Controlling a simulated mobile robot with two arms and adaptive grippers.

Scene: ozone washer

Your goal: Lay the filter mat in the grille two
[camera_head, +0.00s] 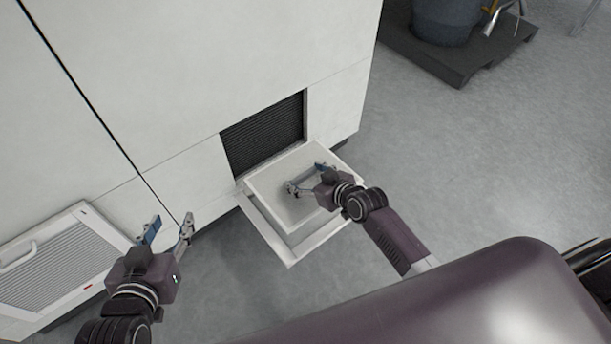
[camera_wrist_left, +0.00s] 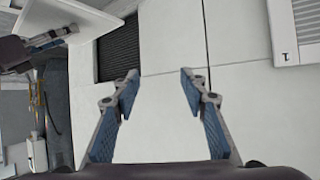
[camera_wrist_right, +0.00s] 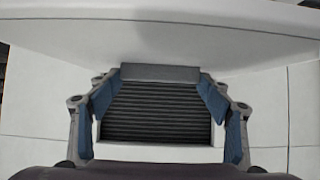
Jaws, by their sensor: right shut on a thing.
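The filter mat (camera_head: 268,183) is a pale square slab. It lies over the lowered grille two (camera_head: 284,252), a white frame hanging out below the dark louvred opening (camera_head: 262,133). Some of the frame's edge shows past the mat, and I cannot tell whether the mat is seated. My right gripper (camera_head: 309,178) is shut on the mat's grey grip (camera_wrist_right: 160,73), with its fingers on either side. In the left wrist view a white slab edge (camera_wrist_left: 80,16) shows beside the right gripper. My left gripper (camera_head: 170,229) is open and empty, left of the grille.
Another louvred white grille (camera_head: 62,262) with a handle is at the left. The tall white cabinet (camera_head: 230,60) fills the back. A dark pallet (camera_head: 460,62) with a grey drum (camera_head: 445,22) stands at upper right. The floor (camera_head: 460,150) on the right is clear.

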